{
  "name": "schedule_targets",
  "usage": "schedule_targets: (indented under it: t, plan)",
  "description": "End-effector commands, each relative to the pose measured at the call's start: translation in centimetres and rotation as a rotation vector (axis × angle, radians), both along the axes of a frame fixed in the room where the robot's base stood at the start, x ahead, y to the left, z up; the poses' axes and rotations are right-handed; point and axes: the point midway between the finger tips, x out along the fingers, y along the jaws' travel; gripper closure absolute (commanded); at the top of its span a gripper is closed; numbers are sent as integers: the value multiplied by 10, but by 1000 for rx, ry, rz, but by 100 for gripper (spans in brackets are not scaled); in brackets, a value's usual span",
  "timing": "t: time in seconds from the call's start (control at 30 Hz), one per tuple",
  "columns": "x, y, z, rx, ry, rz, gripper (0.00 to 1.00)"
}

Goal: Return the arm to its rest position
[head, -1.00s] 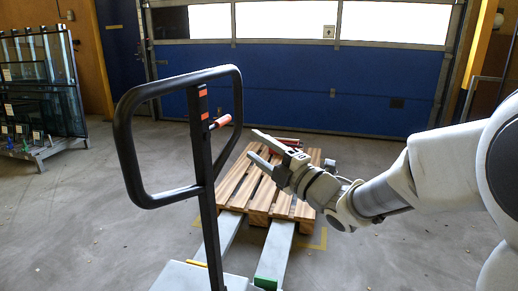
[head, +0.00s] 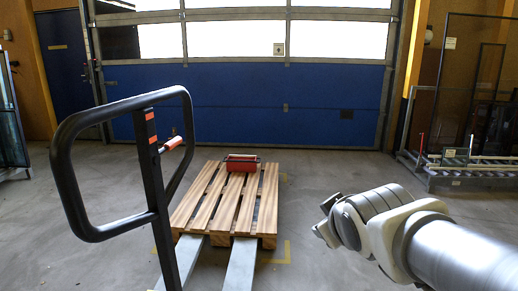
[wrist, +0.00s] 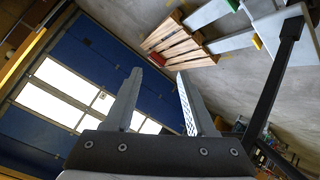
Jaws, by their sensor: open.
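My gripper (wrist: 158,100) is open and empty in the wrist view, its two grey fingers apart with the blue door and pallet beyond them. In the head view my arm reaches in from the lower right. The end of the arm is to the right of the wooden pallet, above bare floor and apart from it. The fingers are hard to make out there.
A black pallet truck handle (head: 150,160) stands at left. Its forks run under the wooden pallet (head: 200,207), which carries a red toolbox (head: 241,163). A blue door (head: 240,105) closes the back. A rack (head: 460,172) stands at right; floor between is clear.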

Motion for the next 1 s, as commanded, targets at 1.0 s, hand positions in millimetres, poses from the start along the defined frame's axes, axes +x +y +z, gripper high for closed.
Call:
schedule_targets:
  t: [1.0]
  plan:
    - [-152,-9,115,411,413,-416,44]
